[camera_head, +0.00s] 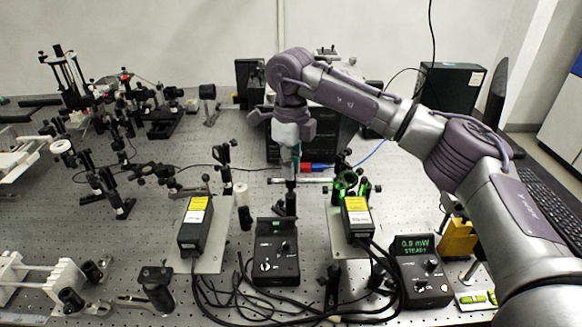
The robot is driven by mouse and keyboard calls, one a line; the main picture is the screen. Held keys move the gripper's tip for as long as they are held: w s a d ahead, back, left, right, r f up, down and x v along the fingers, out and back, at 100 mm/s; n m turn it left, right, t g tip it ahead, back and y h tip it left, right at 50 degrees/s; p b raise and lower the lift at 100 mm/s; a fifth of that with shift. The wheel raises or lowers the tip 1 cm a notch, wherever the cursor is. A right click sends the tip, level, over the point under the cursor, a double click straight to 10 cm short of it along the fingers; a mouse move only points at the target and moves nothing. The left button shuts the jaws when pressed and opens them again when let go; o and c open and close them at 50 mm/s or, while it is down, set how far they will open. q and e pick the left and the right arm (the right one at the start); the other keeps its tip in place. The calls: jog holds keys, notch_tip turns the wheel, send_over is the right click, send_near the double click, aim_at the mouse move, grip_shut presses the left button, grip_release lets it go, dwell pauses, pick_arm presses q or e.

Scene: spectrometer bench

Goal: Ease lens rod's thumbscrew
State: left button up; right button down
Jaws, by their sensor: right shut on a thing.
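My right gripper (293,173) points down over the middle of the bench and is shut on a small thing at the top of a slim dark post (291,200). The thing sits where the lens rod's thumbscrew would be, but it is too small and covered by the fingers to make out its shape. The post stands upright just behind a black controller box (276,252). A thin pale horizontal bar lies by the fingertips. My left gripper is not in view.
Two black laser boxes with yellow labels (195,225) (356,217) flank the post. A red and blue thing (316,168) lies right of the fingers. Black cables loop across the front; optics crowd the left.

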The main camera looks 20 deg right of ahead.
jog(key=shift+n, duration=2.3)
jog(key=c, duration=1.1)
grip_release()
notch_tip(320, 180, up, 12)
